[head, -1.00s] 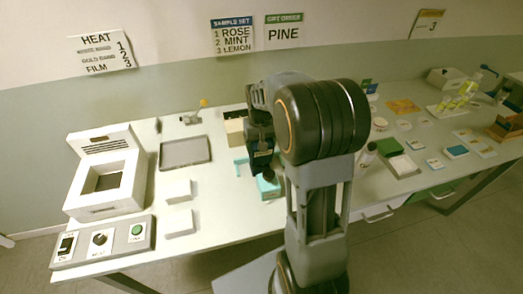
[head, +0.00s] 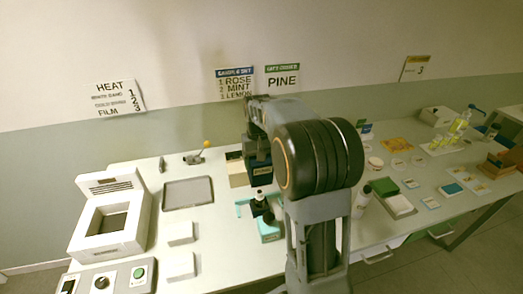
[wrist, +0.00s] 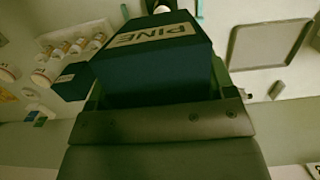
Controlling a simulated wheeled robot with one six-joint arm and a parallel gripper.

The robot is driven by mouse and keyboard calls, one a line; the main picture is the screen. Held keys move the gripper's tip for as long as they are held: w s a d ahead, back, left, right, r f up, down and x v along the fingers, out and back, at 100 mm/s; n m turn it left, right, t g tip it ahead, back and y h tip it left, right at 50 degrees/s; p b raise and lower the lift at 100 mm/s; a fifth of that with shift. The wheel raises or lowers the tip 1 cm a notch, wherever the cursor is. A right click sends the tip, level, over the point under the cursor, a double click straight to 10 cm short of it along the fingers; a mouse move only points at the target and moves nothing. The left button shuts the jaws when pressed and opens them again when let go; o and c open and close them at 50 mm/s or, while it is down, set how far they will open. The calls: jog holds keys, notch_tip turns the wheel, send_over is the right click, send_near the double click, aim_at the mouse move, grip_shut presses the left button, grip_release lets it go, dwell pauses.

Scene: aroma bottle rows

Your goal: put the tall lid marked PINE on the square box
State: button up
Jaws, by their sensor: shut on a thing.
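The tall PINE lid is dark navy with a pale PINE label; it fills the middle of the wrist view (wrist: 150,65). My gripper (wrist: 155,105) is shut on it. In the head view the lid (head: 258,168) hangs below my arm, behind a small bottle with a dark cap (head: 257,197). That bottle stands at a teal fixture (head: 270,231). A smaller dark blue block (wrist: 74,82) shows left of the lid in the wrist view. I cannot tell whether it is the square box; my arm hides part of the table in the head view.
A pale tan block (head: 238,174) stands just left of the lid. A grey tray (head: 188,193) and two white blocks (head: 180,232) lie further left, by a white heater (head: 112,222). A green-topped box (head: 388,192) and white bottle (head: 362,200) stand right of my arm.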

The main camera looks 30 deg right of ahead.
aim_at(259, 190)
jog(key=f, duration=0.1)
jog(key=f+g, duration=0.1)
jog(key=f+p, duration=0.1)
jog(key=shift+w+d, duration=0.15)
jog(key=shift+w, duration=0.15)
jog(key=shift+f+b, duration=3.3)
jog(key=shift+f, duration=2.25)
jog(key=shift+f+b, duration=0.6)
jog(key=shift+f, duration=0.8)
jog(key=o, duration=1)
jog(key=shift+c, duration=0.2)
jog(key=shift+r, duration=0.1)
jog(key=shift+r+p, duration=3.4)
jog(key=shift+r, duration=1.05)
